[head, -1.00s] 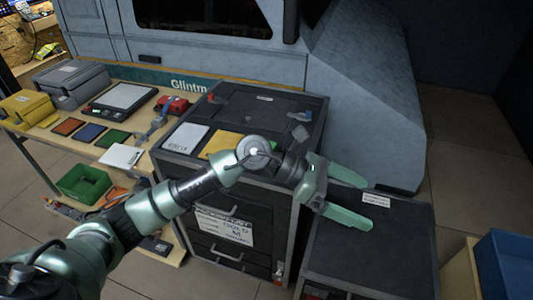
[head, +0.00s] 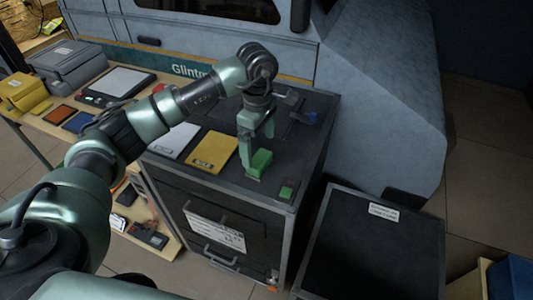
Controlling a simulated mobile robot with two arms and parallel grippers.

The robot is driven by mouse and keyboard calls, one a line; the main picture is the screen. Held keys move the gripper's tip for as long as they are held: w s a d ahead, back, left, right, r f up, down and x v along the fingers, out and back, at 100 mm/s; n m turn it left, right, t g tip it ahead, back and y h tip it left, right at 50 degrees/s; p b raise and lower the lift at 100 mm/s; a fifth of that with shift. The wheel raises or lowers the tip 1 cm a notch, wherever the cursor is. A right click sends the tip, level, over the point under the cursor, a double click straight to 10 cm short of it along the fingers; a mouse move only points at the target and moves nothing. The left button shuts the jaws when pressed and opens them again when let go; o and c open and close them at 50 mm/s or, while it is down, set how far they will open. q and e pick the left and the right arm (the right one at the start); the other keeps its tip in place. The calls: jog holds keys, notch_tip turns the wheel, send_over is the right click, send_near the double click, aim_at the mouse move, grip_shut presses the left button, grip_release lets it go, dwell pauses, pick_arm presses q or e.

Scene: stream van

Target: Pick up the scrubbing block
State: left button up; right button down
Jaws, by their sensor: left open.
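A small green block (head: 261,162), which looks like the scrubbing block, is on the dark cabinet top (head: 222,178) in the head view. My left gripper (head: 252,152) points down over the cabinet top, right at the block. Its jaws are open. One finger stands at the block's left side and partly hides it; I cannot tell whether it touches. The other finger is mostly hidden behind. My right gripper is not in view.
A yellow pad (head: 213,152) and a white pad (head: 174,140) lie left of the gripper. A small dark item with a green top (head: 287,191) is near the cabinet's front right corner.

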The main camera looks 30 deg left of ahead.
aim_at(260, 158)
pick_arm(q)
jog(key=f+p, duration=0.2)
jog(key=f, duration=0.1)
jog(key=shift+s+d+f, duration=0.1)
jog(key=shift+s+f, duration=0.2)
jog(key=shift+s, duration=0.1)
jog(key=f, duration=0.1)
jog(key=f+p, duration=0.1)
jog(key=shift+w+f, duration=0.3)
jog(key=shift+f, duration=0.35)
jog(key=c, duration=1.2)
jog(key=shift+c, duration=1)
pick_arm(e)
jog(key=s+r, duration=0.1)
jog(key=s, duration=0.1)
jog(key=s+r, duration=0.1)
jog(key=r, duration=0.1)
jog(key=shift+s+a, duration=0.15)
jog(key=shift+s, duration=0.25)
pick_arm(q)
jog(key=shift+r, duration=0.1)
